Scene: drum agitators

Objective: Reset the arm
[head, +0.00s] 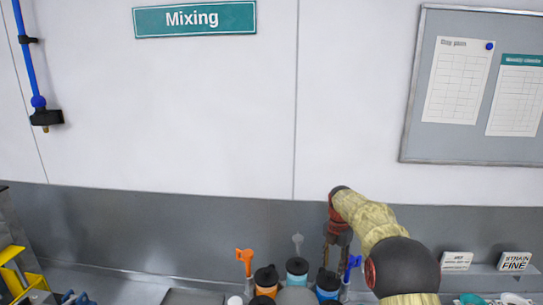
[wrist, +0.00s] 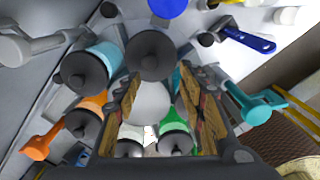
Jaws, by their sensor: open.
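My gripper (head: 336,258) points down over the bench at the lower middle of the head view. In the wrist view its two fingers (wrist: 160,78) stand apart, with nothing clearly held between them. Below and around it are dark-capped drums with coloured bodies. An orange one (head: 266,290) and a light blue one (head: 297,280) stand left of my gripper in the head view. A blue one (head: 327,295) is close under it. In the wrist view a grey-capped drum (wrist: 150,53) shows just beyond the fingertips, and its lower part is partly hidden.
Orange (head: 245,262) and blue (head: 352,266) handled pieces stand by the drums. Labelled blocks (head: 515,262) sit at the right on a ledge. A yellow frame (head: 15,275) is at the left. The wall above, with a Mixing sign (head: 195,19), is clear around my arm.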

